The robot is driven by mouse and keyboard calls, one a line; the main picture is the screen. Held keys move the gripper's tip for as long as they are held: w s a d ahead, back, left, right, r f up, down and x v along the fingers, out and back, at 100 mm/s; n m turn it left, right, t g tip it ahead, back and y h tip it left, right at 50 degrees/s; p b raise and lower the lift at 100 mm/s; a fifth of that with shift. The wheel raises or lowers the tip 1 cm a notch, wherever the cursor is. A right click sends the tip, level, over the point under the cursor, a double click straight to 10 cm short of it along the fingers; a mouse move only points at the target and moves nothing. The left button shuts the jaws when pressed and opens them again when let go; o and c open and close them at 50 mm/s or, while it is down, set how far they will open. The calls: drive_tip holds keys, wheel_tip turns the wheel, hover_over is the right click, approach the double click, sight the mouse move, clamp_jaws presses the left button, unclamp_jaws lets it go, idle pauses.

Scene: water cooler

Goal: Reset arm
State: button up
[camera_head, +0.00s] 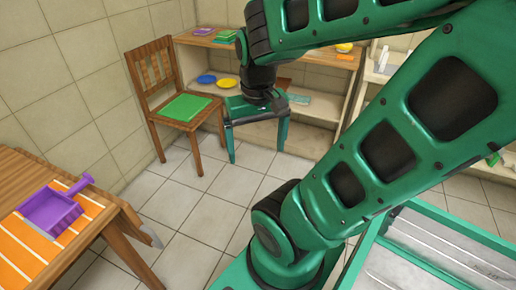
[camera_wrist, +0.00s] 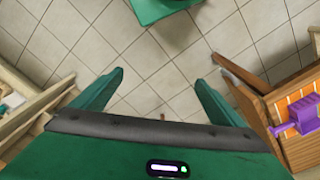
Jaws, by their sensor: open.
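My arm is green with dark joints and spans the right half of the head view. My gripper (camera_head: 257,128) hangs in mid-air left of the picture's middle, its fingers pointing down, in front of the shelf and to the right of the chair. In the wrist view my gripper (camera_wrist: 160,92) shows two green fingers spread wide apart. No water cooler is recognisable in either view.
A wooden table (camera_head: 110,240) at left bears a purple dustpan-like tool (camera_head: 52,210). A wooden chair (camera_head: 160,65) with a green cushion (camera_head: 184,107) stands behind. A shelf (camera_head: 318,60) at the back holds plates, including a blue one (camera_head: 206,79). Tiled floor (camera_head: 200,205) between is clear.

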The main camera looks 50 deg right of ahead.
drive_tip(key=shift+s+a+r+y, duration=0.15)
drive_tip(key=shift+s+a, duration=0.05)
drive_tip(key=shift+s, duration=0.35)
drive_tip(key=shift+s+a+r+y, duration=0.15)
drive_tip(key=shift+s, duration=0.35)
idle(0.5)
